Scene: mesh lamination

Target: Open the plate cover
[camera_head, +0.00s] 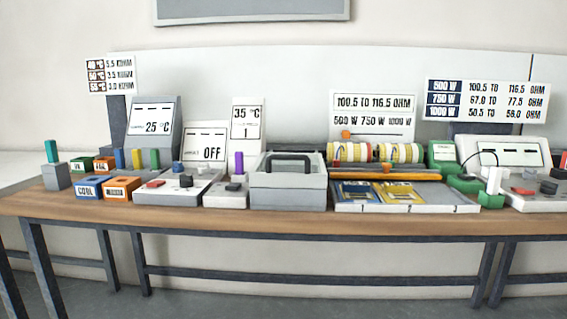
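A light grey box with a grey lid (262,180) stands on the bench near the middle of the view. A dark arched handle (290,158) stands up on it. It looks like the plate cover, and it appears closed; its inside is hidden. Neither of my grippers shows in the head view, and nothing touches the box.
The wooden bench (280,222) runs across the view. Left of the box are a grey unit with a purple lever (239,163) and a control box (165,195). Right are a tray with blue and yellow panels (405,208) and striped rolls (350,152). Signs stand behind.

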